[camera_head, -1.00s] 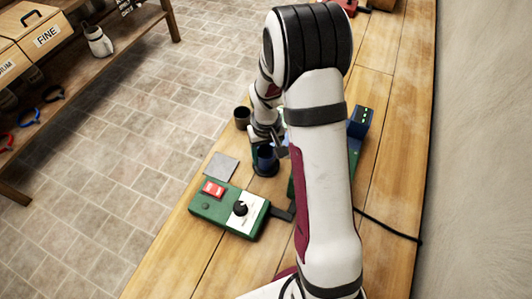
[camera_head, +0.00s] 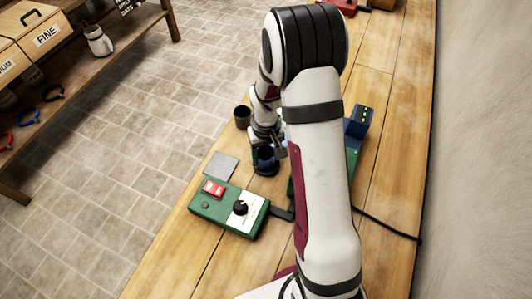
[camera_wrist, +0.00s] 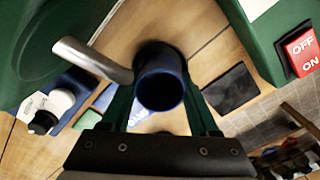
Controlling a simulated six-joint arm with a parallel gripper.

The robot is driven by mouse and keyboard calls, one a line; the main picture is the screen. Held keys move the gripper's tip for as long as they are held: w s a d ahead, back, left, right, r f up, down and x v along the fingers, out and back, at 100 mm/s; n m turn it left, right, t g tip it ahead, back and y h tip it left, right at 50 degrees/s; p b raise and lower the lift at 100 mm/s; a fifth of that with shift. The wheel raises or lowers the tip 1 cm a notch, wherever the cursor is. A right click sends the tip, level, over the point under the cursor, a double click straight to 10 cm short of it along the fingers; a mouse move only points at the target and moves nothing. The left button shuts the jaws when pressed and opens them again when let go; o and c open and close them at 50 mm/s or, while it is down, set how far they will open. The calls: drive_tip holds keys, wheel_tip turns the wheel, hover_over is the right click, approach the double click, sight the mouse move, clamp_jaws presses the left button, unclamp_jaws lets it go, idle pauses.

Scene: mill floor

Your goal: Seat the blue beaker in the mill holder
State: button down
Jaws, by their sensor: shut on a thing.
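The blue beaker (camera_head: 266,158) stands upright at the mill, beyond the green switch box in the head view. In the wrist view the beaker (camera_wrist: 161,92) shows its open mouth, between the two fingers. My gripper (camera_wrist: 160,112) is shut on it. In the head view my gripper (camera_head: 270,146) is partly hidden by my arm. The dark round holder (camera_head: 264,170) is directly under the beaker. Whether the beaker's base rests fully in it cannot be told. The green mill body (camera_wrist: 45,45) with a metal spout (camera_wrist: 95,60) is close beside the beaker.
A green switch box (camera_head: 228,210) with a red switch and knob stands nearer. A grey square pad (camera_head: 221,166) lies left of the beaker. A dark cup (camera_head: 242,117) stands just behind. A blue unit (camera_head: 359,121) is to the right. The bench's left edge is close.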

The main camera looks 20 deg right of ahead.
drive_tip(key=shift+f, duration=0.2)
drive_tip(key=shift+c, duration=2.1)
unclamp_jaws()
wheel_tip(320, 180, up, 11)
drive_tip(key=s+a+r+m+y, duration=0.1)
drive_tip(key=s+a+r, duration=0.3)
drive_tip(key=s, duration=0.7)
drive_tip(key=s+a+r+m, duration=0.3)
drive_tip(key=s+a+r, duration=0.2)
drive_tip(key=s, duration=0.7)
drive_tip(key=shift+s+a+m+y, duration=0.25)
drive_tip(key=shift+s+m+y, duration=0.05)
drive_tip(key=shift+m+y, duration=0.1)
